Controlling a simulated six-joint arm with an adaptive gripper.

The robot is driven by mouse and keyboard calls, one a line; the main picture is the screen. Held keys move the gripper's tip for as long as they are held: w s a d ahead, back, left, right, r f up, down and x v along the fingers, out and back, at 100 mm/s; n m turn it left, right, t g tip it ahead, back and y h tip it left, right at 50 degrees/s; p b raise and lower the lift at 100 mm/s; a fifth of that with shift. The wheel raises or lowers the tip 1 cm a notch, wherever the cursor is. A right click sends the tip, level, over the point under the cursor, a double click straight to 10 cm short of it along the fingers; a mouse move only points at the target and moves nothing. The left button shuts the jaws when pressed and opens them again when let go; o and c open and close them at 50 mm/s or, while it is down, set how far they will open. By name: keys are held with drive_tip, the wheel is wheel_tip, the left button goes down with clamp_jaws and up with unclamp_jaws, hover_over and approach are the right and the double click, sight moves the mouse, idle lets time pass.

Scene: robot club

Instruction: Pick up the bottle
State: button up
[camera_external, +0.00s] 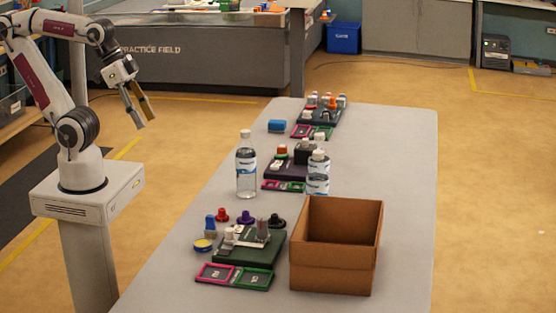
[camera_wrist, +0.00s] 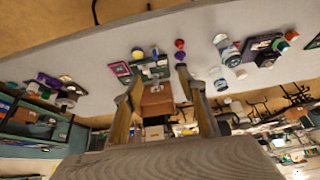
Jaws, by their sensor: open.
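Two clear bottles with white caps and blue-and-white labels stand upright on the grey table. One bottle (camera_external: 246,172) is near the table's left edge. The other bottle (camera_external: 318,184) is further right, just behind the cardboard box. In the wrist view a bottle (camera_wrist: 226,50) shows right of the fingers, tilted by the camera's angle. My gripper (camera_external: 145,121) is open and empty, raised left of the table and well apart from both bottles. Its two fingers frame the lower middle of the wrist view (camera_wrist: 158,82).
An open brown cardboard box (camera_external: 332,278) stands at the table's near right; its visible inside looks empty. Dark trays (camera_external: 238,248) with small coloured parts sit in several groups. The table's (camera_external: 395,160) right strip is clear.

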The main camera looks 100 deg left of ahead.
drive_tip(key=w+d+f+n+t, duration=0.1)
drive_tip(key=w+d+n+t, duration=0.1)
drive_tip(key=w, duration=0.8)
drive_tip(key=w+d+f+n+t, duration=0.1)
drive_tip(key=w+f+n+t, duration=0.15)
drive_tip(key=w, duration=0.85)
drive_tip(key=w+a+f+n+y, duration=0.3)
drive_tip(key=w+a+f+n, duration=0.2)
drive_tip(key=w+a, duration=0.2)
drive_tip(key=s+a+f+n+g+y, duration=0.1)
drive_tip(key=a+f+n+y, duration=0.15)
drive_tip(key=a+y, duration=0.2)
drive_tip(key=s+a+f+n+y, duration=0.1)
drive_tip(key=s+a+f+y, duration=0.15)
drive_tip(key=a, duration=0.35)
drive_tip(key=s+a+g+y, duration=0.2)
drive_tip(key=s+a+y, duration=0.2)
drive_tip(key=s+y, duration=0.1)
drive_tip(key=shift+s+a+f+y, duration=0.25)
drive_tip(key=shift+s+y, duration=0.1)
drive_tip(key=shift+y, duration=0.45)
drive_tip(key=shift+x, duration=1.3)
